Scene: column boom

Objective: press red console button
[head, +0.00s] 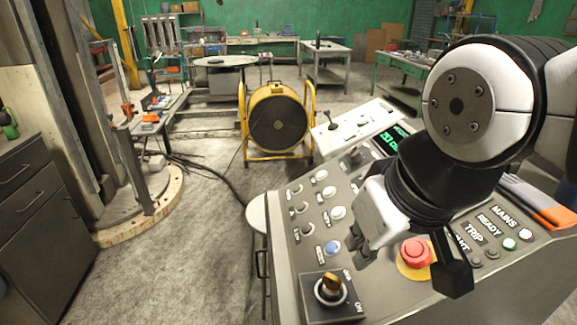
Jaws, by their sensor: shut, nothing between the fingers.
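The red console button (415,252) is a round mushroom head on a yellow surround, on the sloping face of the grey console (300,262). It shows between parts of my gripper in the head view. My gripper (455,282) hangs over the console from the upper right. Its black finger end is just right of the red button. It is shut and holds nothing. I cannot tell whether it touches the console. My wrist and gripper body hide the panel behind the button.
A blue button (333,247), several white buttons and black knobs, and a key switch (331,290) lie left of the red button. Small indicator lamps (509,244) are to its right. A yellow drum fan (278,118) stands behind the console. Open floor lies left.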

